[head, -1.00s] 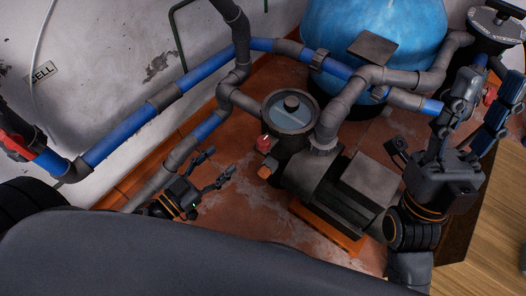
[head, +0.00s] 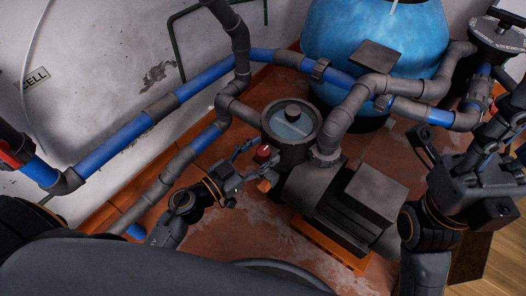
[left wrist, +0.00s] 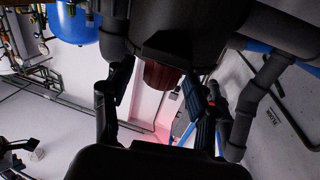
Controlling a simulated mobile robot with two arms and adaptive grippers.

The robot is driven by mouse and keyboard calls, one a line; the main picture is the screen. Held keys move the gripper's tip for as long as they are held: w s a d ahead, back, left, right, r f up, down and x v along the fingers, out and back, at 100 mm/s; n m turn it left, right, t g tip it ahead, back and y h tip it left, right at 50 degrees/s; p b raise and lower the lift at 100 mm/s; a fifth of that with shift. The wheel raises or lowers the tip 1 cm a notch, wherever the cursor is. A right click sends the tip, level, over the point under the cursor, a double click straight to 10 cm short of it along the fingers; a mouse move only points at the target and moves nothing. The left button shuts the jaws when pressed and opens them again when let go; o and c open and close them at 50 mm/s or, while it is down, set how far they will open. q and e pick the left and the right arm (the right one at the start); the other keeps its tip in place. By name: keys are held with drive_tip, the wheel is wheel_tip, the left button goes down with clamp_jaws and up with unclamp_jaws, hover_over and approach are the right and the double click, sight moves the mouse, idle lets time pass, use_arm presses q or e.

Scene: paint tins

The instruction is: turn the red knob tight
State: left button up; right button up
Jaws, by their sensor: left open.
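The red knob (head: 263,153) sticks out from the side of the grey pump's strainer housing (head: 290,122), below its round clear lid. My left gripper (head: 254,164) is open at the knob, with its fingers pointing toward it. In the left wrist view a dark reddish knob (left wrist: 162,75) shows between the two spread fingers of my left gripper (left wrist: 154,82); contact cannot be made out. My right gripper (head: 500,135) is at the right edge, away from the knob, and partly cut off.
The pump motor (head: 345,205) stands to the right on an orange base. Blue and grey pipes (head: 130,140) run along the wall. A blue tank (head: 375,45) stands behind. Some bare floor (head: 230,235) lies in front.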

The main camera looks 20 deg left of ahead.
use_arm(q)
drive_tip(key=shift+w+d, duration=0.25)
drive_tip(key=shift+w, duration=0.1)
drive_tip(key=c, duration=1.2)
drive_tip(key=shift+o, duration=0.2)
